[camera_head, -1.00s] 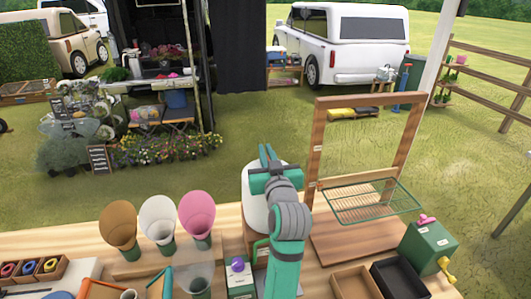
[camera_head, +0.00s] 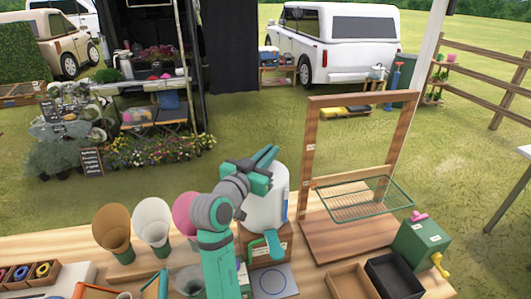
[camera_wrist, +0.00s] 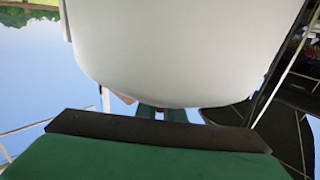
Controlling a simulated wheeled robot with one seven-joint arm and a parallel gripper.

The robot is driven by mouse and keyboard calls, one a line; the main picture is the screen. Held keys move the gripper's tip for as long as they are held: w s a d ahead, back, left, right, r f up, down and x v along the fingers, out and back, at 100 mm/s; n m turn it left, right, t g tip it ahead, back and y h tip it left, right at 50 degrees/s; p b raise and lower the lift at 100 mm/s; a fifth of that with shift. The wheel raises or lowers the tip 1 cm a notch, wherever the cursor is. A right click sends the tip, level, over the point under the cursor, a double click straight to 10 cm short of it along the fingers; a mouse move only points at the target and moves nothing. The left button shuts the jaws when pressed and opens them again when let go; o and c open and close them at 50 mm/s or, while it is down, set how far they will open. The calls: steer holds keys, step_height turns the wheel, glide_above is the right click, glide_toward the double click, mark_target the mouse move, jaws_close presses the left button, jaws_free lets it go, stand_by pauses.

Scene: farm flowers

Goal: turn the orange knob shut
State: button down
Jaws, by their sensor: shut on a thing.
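A white tank (camera_head: 268,207) with a blue strip on its side stands on a wooden block (camera_head: 263,257) mid-table. My gripper (camera_head: 268,157) is at the tank's top, its green fingers angled up and right. In the wrist view the tank's white body (camera_wrist: 190,50) fills the upper part, and the fingertips (camera_wrist: 162,115) show just past its edge.
A wooden frame with a wire rack (camera_head: 365,198) stands right of the tank. A green box with pink and yellow parts (camera_head: 420,240) is farther right. Cones (camera_head: 152,222) stand left of my arm. A card with a circle (camera_head: 273,281) lies before the tank.

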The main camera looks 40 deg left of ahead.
mark_target(275, 166)
steer(key=m+h, duration=0.2)
steer(key=h, duration=0.1)
steer(key=d+m+h, duration=0.1)
steer(key=h, duration=0.1)
steer(key=m+g+h, duration=0.1)
steer(key=m+h, duration=0.1)
steer(key=h, duration=0.1)
steer(key=shift+s+d+f+m+h, duration=0.1)
steer(key=shift+d+m+h, duration=0.2)
steer(key=shift+s+d+m+g+h, duration=0.1)
steer(key=shift+d+m+g+h, duration=0.1)
steer(key=shift+m+g+h, duration=0.55)
steer(key=shift+s+d+m+g+h, duration=0.15)
steer(key=shift+d+m+g+h, duration=0.25)
steer(key=shift+h, duration=0.65)
steer(key=shift+s+d+m+g+h, duration=0.1)
steer(key=shift+m+g+h, duration=0.35)
steer(key=shift+m+h, duration=0.4)
steer(key=c, duration=1.9)
jaws_free()
steer(key=shift+o, duration=0.2)
steer(key=shift+s+a, duration=0.1)
steer(key=shift+s+a, duration=0.2)
steer(key=v, duration=1)
